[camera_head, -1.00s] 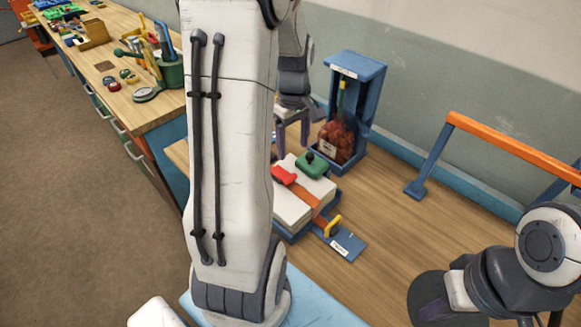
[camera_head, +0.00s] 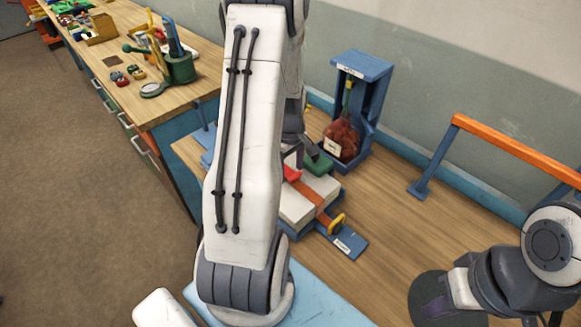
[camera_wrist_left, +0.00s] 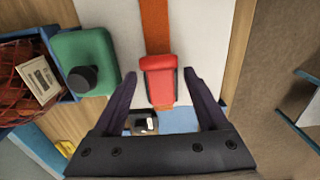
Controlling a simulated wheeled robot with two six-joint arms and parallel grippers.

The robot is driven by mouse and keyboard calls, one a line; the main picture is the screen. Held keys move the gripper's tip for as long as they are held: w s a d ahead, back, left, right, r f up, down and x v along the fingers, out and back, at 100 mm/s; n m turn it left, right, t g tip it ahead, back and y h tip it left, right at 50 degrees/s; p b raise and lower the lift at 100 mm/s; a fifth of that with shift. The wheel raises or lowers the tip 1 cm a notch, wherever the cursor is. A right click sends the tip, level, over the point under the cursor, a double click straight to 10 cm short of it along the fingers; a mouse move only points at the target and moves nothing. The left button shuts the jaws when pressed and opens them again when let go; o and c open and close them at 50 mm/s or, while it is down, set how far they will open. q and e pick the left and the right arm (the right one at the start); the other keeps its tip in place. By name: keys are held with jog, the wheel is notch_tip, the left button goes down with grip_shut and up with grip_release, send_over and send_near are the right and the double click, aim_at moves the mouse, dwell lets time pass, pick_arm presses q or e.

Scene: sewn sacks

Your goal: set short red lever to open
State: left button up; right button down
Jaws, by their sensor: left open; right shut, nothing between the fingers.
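The short red lever (camera_wrist_left: 159,80) lies on the orange strap over a white sack, in the middle of the left wrist view. In the head view the red lever (camera_head: 291,173) is partly hidden by my left arm. My left gripper (camera_wrist_left: 159,74) is open, with one dark finger on each side of the lever; I cannot tell whether either touches it. In the head view the left gripper (camera_head: 300,150) is mostly hidden behind its arm. My right gripper (camera_head: 437,300) is low at the right, apart from the sack, its fingers hard to make out.
A green block with a dark knob (camera_wrist_left: 84,64) sits beside the lever. A blue stand (camera_head: 372,75) holds a netted red bag (camera_head: 341,139). A yellow handle (camera_head: 337,222) and labelled blue plate (camera_head: 348,243) are in front. An orange rail (camera_head: 510,148) stands right. Bare tabletop lies between.

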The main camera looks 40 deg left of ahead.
pick_arm(q)
grip_shut()
dwell(1.4)
